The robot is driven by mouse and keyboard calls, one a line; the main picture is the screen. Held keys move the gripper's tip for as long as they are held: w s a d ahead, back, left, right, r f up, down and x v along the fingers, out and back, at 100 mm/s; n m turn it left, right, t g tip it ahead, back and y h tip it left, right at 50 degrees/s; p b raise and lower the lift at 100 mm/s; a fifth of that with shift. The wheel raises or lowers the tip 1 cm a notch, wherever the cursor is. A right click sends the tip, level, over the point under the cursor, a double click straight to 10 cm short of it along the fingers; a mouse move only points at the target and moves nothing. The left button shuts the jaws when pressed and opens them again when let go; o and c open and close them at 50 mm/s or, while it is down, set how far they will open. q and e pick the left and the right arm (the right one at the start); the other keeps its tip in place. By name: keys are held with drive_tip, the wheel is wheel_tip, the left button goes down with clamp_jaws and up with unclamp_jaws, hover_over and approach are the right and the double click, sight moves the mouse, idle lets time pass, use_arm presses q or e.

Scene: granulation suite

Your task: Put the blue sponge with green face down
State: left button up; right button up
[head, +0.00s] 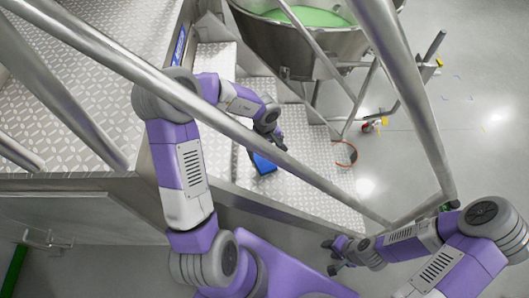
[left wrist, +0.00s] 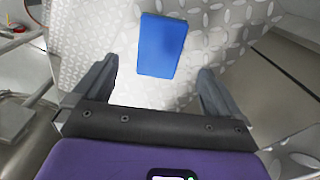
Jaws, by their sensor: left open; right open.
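The blue sponge (head: 263,164) lies on a diamond-plate metal step (head: 305,195) in the head view, partly hidden by my left gripper. In the left wrist view the sponge (left wrist: 162,45) rests flat with a blue face up; no green face shows. My left gripper (head: 272,141) is above the sponge, reaching over a handrail. In the left wrist view its two fingers (left wrist: 155,85) are spread apart and empty, with the sponge beyond the tips. My right gripper (head: 331,257) is open and empty at the lower right, away from the sponge.
A metal handrail (head: 235,130) crosses diagonally near my left arm, and another rail (head: 405,85) stands to the right. A steel vessel (head: 290,48) with green contents is at the top. A thin ring-shaped item (head: 347,153) lies near the steps' right edge. Open floor (head: 480,140) is at right.

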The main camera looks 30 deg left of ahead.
use_arm(q)
drive_tip(key=shift+r+p, duration=0.6)
drive_tip(key=shift+r, duration=1.7)
